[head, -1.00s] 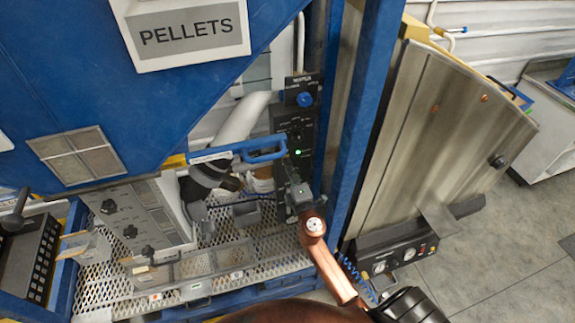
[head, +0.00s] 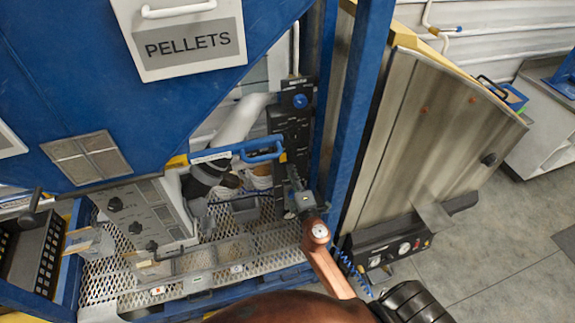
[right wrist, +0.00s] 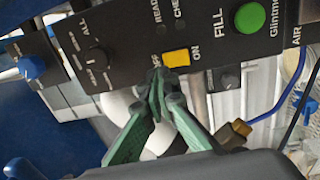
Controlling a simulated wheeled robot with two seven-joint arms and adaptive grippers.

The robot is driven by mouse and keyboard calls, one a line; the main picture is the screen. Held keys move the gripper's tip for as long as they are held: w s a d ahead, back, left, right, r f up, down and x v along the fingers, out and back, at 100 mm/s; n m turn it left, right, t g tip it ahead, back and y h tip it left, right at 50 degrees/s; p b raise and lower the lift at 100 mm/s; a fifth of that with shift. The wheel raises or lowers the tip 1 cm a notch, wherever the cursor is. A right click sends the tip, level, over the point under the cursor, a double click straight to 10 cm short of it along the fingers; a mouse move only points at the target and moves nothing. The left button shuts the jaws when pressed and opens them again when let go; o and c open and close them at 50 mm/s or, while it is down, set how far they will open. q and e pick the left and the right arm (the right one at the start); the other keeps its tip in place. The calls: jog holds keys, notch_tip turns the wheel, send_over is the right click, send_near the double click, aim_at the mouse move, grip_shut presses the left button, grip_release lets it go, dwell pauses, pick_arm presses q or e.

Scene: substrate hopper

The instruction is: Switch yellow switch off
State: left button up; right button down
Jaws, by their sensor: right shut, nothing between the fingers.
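The yellow switch (right wrist: 176,58) sits on a black control panel (right wrist: 125,45) in the right wrist view, between the words OFF on its left and ON on its right. A small yellow patch on the panel in the head view (head: 283,157) appears to be the same switch. My right gripper (right wrist: 158,78) is shut and empty, its green fingertips together just below the OFF end of the switch. I cannot tell whether they touch it. In the head view my right gripper (head: 292,170) is up against the panel's lower part. My left gripper is not in view.
A green FILL button (right wrist: 249,18) is right of the switch, and a black knob (right wrist: 97,55) and blue knob (right wrist: 32,66) are left. A blue handle (head: 262,150) and blue post (head: 358,110) flank my right gripper.

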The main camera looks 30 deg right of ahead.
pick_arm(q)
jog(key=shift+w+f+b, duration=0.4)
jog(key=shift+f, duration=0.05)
pick_arm(e)
jog(key=v, duration=0.7)
jog(key=shift+a+r, duration=0.35)
jog(key=shift+r, duration=0.25)
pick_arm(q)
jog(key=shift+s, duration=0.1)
pick_arm(e)
jog(key=shift+s, duration=0.15)
